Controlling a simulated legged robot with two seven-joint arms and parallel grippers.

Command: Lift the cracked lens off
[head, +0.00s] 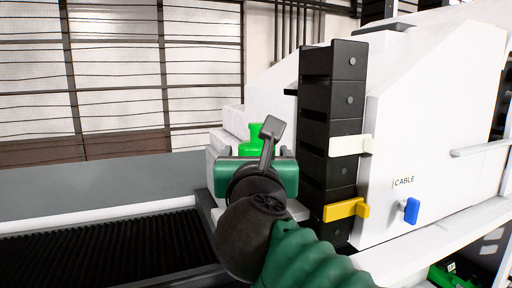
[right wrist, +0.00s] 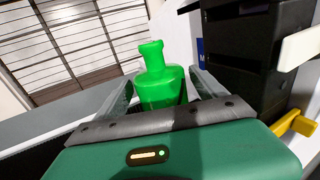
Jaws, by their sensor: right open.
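A bright green, bottle-shaped part (head: 252,140) with a narrow neck and knob stands at the machine's left end. It may be the lens; no crack is visible. It also shows in the right wrist view (right wrist: 162,82), upright between the two fingers. My right gripper (right wrist: 160,90) is open around it, with one finger on either side and no clear grip. In the head view, my right gripper's green body (head: 284,178) and wrist hide the part's lower portion and the fingertips. My left gripper is out of view.
A tall black block column (head: 330,110) stands close to the right, with a white tab (head: 345,146) and a yellow tab (head: 344,209) jutting out. A blue knob (head: 411,211) sits on the white machine (head: 440,130). A black ribbed bed (head: 110,250) lies left.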

